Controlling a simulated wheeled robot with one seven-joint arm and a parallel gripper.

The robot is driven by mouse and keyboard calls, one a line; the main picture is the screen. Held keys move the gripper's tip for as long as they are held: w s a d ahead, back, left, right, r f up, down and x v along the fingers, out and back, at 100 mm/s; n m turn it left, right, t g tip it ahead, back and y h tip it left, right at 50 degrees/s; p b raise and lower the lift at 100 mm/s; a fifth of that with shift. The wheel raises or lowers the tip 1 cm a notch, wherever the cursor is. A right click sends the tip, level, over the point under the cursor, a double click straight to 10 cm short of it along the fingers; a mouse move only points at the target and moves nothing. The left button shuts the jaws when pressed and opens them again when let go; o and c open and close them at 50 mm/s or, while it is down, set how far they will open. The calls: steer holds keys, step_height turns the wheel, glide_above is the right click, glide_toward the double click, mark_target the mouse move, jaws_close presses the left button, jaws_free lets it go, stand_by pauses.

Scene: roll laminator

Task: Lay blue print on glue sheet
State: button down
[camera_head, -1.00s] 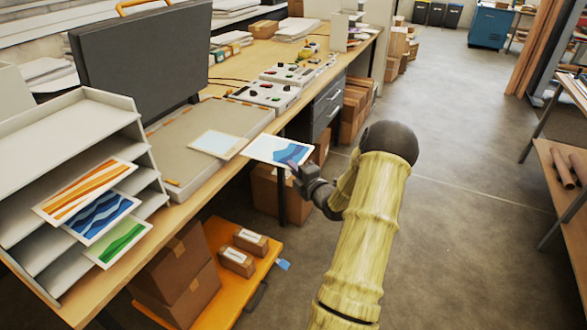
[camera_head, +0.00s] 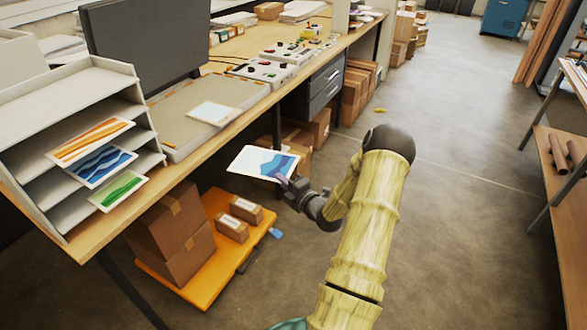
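My gripper (camera_head: 284,182) is shut on the near right edge of a white print with a blue mountain-like picture (camera_head: 262,163). The print is held roughly flat in the air, off the front edge of the workbench. A pale sheet (camera_head: 213,113), which looks like the glue sheet, lies on the flat grey bed (camera_head: 190,140) on the bench, left of and beyond the held print. The two are apart. My fingertips are small and partly hidden by the print.
A grey letter tray (camera_head: 75,110) at left holds orange (camera_head: 90,140), blue-wave (camera_head: 100,165) and green (camera_head: 118,190) prints. A dark upright panel (camera_head: 150,45) stands behind the bed. An orange cart (camera_head: 215,265) with boxes is below.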

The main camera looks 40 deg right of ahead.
steer(key=s+a+f+n+y, duration=0.1)
steer(key=s+a+f+y, duration=0.1)
steer(key=a, duration=0.7)
steer(key=s+a+f+n+g+y, duration=0.1)
steer(key=a+f, duration=0.4)
steer(key=a, duration=0.5)
steer(key=s+a+f+n+g+y, duration=0.1)
steer(key=s+a+f+n+y, duration=0.2)
steer(key=a, duration=0.6)
steer(key=shift+s+a+f+y, duration=0.4)
steer(key=shift+s+f+y, duration=0.2)
steer(key=shift+s+y, duration=0.5)
steer(key=shift+w, duration=0.1)
